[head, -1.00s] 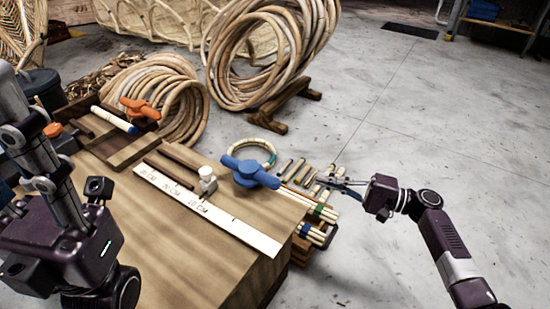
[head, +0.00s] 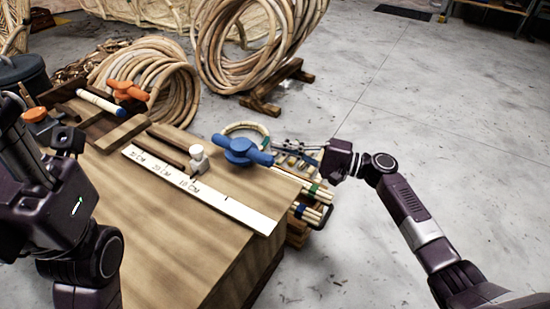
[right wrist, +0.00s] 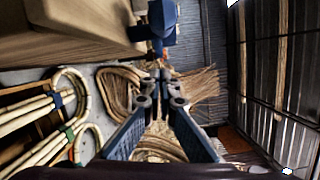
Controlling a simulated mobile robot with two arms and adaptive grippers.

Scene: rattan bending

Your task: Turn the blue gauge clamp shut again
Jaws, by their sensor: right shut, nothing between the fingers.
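The blue gauge clamp (head: 241,150) sits at the far right corner of the wooden bench, its two wings pointing left and right. It also shows at the top of the right wrist view (right wrist: 162,22). My right gripper (head: 284,147) is shut and empty, just right of the clamp's right wing. In the right wrist view its fingertips (right wrist: 161,88) lie below the blue wing; I cannot tell whether they touch it. My left arm (head: 45,205) is at the left edge, away from the clamp; its fingers cannot be made out.
Rattan bundles (head: 310,187) stick out at the bench's right side. An orange clamp (head: 128,89) and rattan coils (head: 160,75) stand behind. The floor at right is clear.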

